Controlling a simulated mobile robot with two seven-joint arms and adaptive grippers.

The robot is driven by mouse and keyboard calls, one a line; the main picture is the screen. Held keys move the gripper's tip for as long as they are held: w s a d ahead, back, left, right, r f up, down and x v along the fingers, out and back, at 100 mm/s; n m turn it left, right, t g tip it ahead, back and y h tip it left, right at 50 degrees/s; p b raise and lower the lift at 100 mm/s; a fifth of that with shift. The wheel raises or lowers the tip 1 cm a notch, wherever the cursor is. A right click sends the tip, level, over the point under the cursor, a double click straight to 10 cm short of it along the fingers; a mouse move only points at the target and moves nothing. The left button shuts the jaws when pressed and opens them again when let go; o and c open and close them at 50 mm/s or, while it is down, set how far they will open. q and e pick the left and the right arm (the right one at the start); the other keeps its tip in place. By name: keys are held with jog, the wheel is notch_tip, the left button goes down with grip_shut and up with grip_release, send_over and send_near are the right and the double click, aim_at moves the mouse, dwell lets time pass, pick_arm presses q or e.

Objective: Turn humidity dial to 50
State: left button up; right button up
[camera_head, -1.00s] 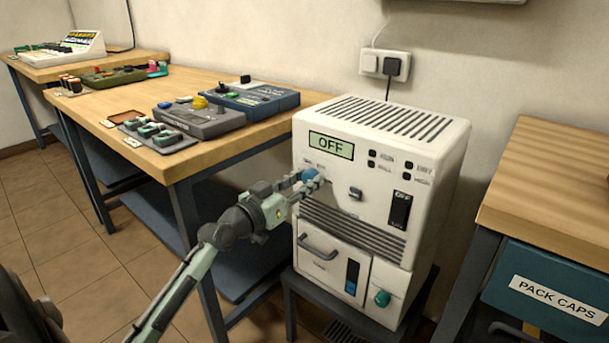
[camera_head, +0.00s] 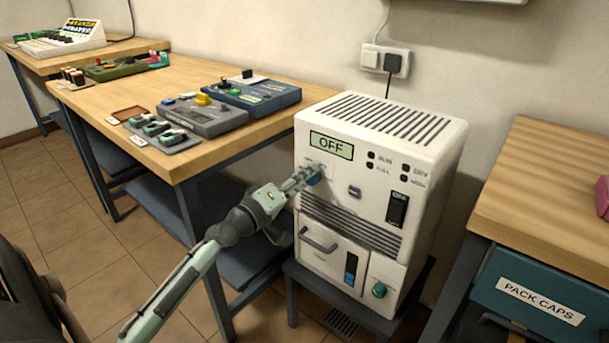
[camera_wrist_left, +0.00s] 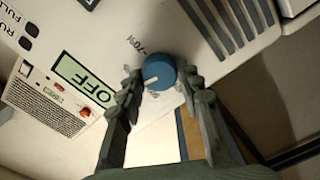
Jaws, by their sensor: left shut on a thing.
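The white dehumidifier (camera_head: 345,200) stands on a low dark stand, and its display (camera_head: 331,145) reads OFF. The blue humidity dial (camera_head: 314,179) is on its front below the display, mostly hidden by my gripper in the head view. In the left wrist view the dial (camera_wrist_left: 159,73) shows a pale pointer mark, with "70%" printed near it. My left gripper (camera_head: 308,176) is at the dial; in the wrist view its fingers (camera_wrist_left: 157,84) are on both sides of the dial, shut on it. My right gripper is not in view.
A rocker switch (camera_head: 397,208) and a green knob (camera_head: 379,290) are also on the front. A wooden bench (camera_head: 150,80) with devices stands at left. Another bench (camera_head: 545,180) with a teal PACK CAPS drawer (camera_head: 530,303) stands close at right.

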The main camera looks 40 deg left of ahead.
pick_arm(q)
jog(key=shift+f+n+p, duration=0.1)
jog(key=shift+n+p, duration=1.05)
jog(key=shift+n, duration=3.55)
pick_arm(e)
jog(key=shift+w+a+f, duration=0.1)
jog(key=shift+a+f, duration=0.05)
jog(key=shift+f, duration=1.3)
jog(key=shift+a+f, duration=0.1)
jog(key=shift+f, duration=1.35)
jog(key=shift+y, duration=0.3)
pick_arm(q)
jog(key=o, duration=1.2)
jog(key=shift+c, duration=0.2)
jog(key=s+a, duration=0.1)
jog(key=s, duration=1.1)
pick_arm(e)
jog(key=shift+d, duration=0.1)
